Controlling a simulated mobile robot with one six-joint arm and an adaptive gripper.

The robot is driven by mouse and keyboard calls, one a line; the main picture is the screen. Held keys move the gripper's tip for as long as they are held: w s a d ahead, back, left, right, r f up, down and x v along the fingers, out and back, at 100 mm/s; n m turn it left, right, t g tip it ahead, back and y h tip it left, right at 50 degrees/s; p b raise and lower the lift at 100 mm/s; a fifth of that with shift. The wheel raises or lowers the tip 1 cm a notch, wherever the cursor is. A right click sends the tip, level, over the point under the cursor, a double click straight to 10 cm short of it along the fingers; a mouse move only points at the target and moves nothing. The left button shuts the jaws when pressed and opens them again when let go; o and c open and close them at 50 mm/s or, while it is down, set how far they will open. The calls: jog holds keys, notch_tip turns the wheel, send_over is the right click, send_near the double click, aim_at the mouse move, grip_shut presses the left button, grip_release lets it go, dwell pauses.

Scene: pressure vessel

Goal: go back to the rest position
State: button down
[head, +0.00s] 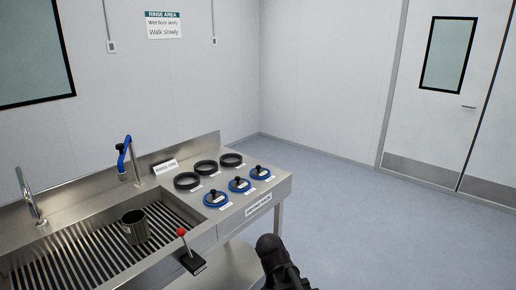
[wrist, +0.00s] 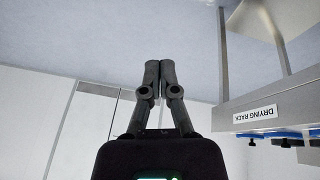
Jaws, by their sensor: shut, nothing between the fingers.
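My gripper (wrist: 160,68) is shut and empty in the wrist view, its two dark fingers together. The wrist picture looks upside down, with the floor at the top. In the head view a dark part of my arm (head: 277,262) shows at the bottom edge, right of the steel sink counter (head: 285,184) and in front of it. My gripper is apart from the counter, over open floor. The counter's end with the drying rack label (wrist: 255,114) is to the right in the wrist view.
The floor (head: 370,220) to the right is clear up to the door (head: 440,90).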

jog(key=s+d+f+n+g+y, duration=0.1)
jog(key=s+d+n+g+y, duration=0.1)
jog(key=s+d+n, duration=0.3)
jog(key=shift+s+d+g+y, duration=0.4)
jog(key=shift+d+y, duration=0.4)
jog(key=shift+d, duration=0.85)
